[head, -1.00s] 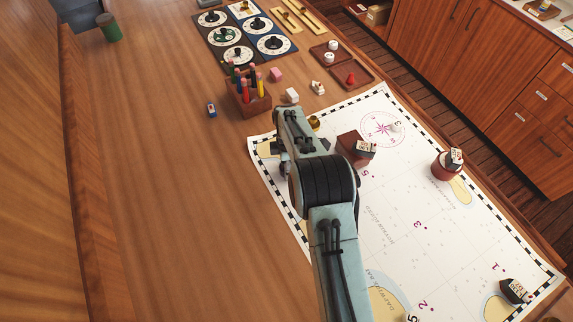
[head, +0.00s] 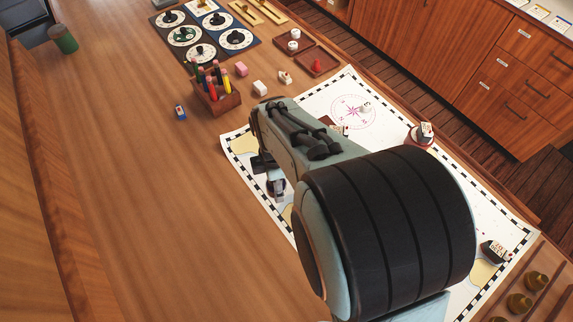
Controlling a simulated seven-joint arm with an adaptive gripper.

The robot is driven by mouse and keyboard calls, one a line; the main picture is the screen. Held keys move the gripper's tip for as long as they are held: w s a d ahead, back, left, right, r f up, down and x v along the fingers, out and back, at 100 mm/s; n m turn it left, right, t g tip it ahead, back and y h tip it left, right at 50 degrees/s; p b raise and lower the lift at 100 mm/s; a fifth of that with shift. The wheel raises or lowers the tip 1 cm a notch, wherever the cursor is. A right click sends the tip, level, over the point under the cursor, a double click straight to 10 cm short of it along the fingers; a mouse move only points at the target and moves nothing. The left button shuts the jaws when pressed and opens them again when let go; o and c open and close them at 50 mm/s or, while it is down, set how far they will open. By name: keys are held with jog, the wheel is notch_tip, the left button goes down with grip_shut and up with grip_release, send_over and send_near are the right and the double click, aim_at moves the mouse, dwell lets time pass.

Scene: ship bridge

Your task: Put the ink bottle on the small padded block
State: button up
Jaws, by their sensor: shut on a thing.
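My gripper (head: 270,174) points down over the left edge of the chart, partly hidden by my own arm. It is shut on a small dark object (head: 276,188) with a pale patch, which looks like the ink bottle, though its details are too small to be certain. I cannot tell which thing is the padded block. A brown block (head: 338,128) with a label shows only in part behind my arm. A round red piece (head: 420,138) and a dark block (head: 493,251), both with labels, stand on the chart's right side.
A pen holder (head: 216,97), a pink block (head: 241,69), a white block (head: 260,88) and a small blue-and-white item (head: 181,112) stand beyond the chart (head: 318,100). A wooden rack (head: 545,285) with brass pieces is at the lower right.

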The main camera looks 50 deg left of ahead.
jog(key=shift+s+d+r, duration=0.1)
jog(key=shift+d+r, duration=0.05)
jog(key=shift+d, duration=0.2)
